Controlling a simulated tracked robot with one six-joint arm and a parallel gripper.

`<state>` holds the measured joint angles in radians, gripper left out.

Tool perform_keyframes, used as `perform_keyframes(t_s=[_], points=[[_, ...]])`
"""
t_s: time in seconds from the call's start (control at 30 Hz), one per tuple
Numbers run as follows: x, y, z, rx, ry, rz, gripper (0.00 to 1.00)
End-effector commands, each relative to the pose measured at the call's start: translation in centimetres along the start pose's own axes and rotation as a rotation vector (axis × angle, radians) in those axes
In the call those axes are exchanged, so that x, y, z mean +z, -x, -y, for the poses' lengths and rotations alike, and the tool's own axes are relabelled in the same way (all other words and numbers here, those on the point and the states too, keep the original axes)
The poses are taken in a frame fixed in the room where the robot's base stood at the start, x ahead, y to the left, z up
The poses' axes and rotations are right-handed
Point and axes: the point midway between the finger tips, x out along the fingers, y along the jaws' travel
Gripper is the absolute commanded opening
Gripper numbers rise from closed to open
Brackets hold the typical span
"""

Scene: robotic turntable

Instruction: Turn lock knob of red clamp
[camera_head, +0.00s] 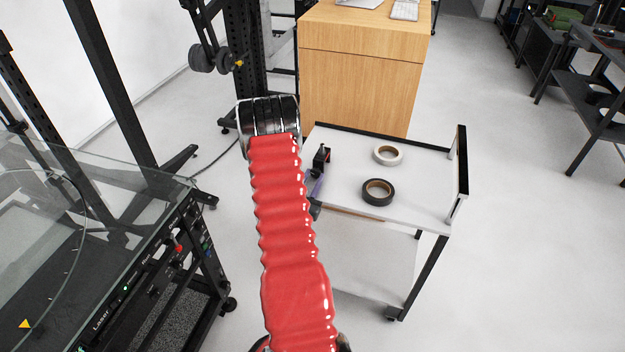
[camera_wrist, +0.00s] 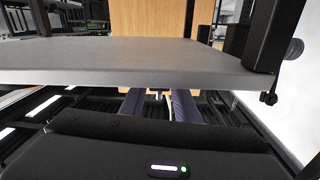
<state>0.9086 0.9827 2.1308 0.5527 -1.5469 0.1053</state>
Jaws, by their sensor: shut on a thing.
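No red clamp or lock knob can be made out in either view. My gripper (camera_wrist: 158,102) shows in the wrist view as two purple-grey fingers beyond a dark body with a green light. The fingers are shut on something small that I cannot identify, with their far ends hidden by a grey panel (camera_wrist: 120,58). In the head view my red-sleeved arm reaches towards the left side of a white cart (camera_head: 345,197). A purple piece beside the sleeve looks like part of my gripper; the sleeve hides the rest.
A black upright item (camera_head: 321,157) stands on the cart's left side. A black tape roll (camera_head: 378,192) and a pale tape roll (camera_head: 388,155) lie on its top. A wooden cabinet (camera_head: 360,85) stands behind. A glass-topped machine (camera_head: 120,260) is at left.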

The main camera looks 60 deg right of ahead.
Motion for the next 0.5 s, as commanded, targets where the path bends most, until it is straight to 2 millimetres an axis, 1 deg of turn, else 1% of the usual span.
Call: perform_keyframes(t_s=[0.3, 0.5], points=[[0.01, 0.02, 0.04, -0.001, 0.16, 0.0, 0.06], [0.01, 0.02, 0.05, -0.001, 0.179, 0.0, 0.06]])
